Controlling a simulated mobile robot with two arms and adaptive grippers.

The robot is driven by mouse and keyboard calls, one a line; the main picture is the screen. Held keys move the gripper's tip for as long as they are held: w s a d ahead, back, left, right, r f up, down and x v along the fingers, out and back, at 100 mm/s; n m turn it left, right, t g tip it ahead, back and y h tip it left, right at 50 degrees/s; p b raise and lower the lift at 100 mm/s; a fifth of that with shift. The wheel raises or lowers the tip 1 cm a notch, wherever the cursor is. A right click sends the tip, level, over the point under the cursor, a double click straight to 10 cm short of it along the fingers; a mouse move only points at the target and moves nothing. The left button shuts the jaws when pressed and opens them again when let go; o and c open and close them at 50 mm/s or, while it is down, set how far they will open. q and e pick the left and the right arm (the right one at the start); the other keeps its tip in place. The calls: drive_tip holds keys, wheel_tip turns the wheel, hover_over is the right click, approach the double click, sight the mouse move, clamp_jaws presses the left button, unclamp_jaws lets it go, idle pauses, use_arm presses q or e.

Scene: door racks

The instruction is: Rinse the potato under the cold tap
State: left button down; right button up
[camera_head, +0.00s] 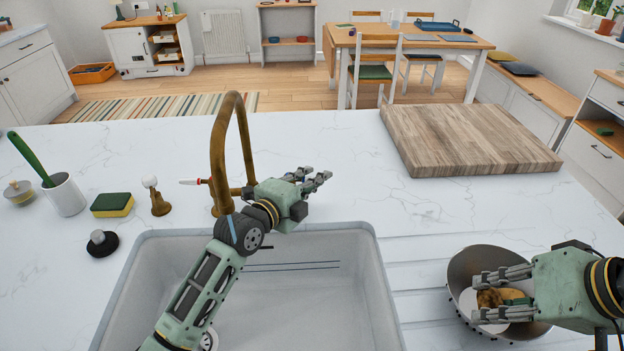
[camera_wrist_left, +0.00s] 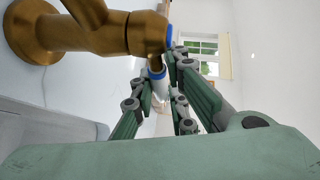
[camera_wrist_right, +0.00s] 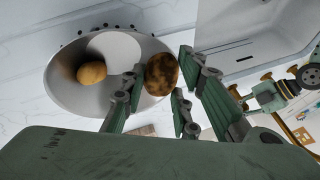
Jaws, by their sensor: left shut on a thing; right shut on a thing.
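A brass arched tap (camera_head: 218,135) stands behind the sink (camera_head: 365,290). Its red-tipped lever (camera_head: 195,182) points left. My left gripper (camera_head: 316,178) is at the tap's right side. In the left wrist view its fingers are shut around the white, blue-ringed lever (camera_wrist_left: 158,85); the head view hides this lever. My right gripper (camera_head: 476,298) is over the metal colander (camera_head: 460,268), shut on a dark, dirt-marked potato (camera_wrist_right: 162,73). A cleaner, yellowish potato (camera_wrist_right: 91,73) lies in the colander. No water stream is visible.
A wooden board (camera_head: 460,140) lies behind the colander. Left of the sink are a sponge (camera_head: 112,204), a white brush pot (camera_head: 65,195) and a black plug (camera_head: 102,243). The sink basin is empty apart from my left arm above it. The counter between tap and board is clear.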

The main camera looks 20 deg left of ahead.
use_arm(q)
drive_tip(key=c, duration=1.7)
unclamp_jaws()
drive_tip(key=shift+c, duration=0.2)
drive_tip(key=v, duration=1.2)
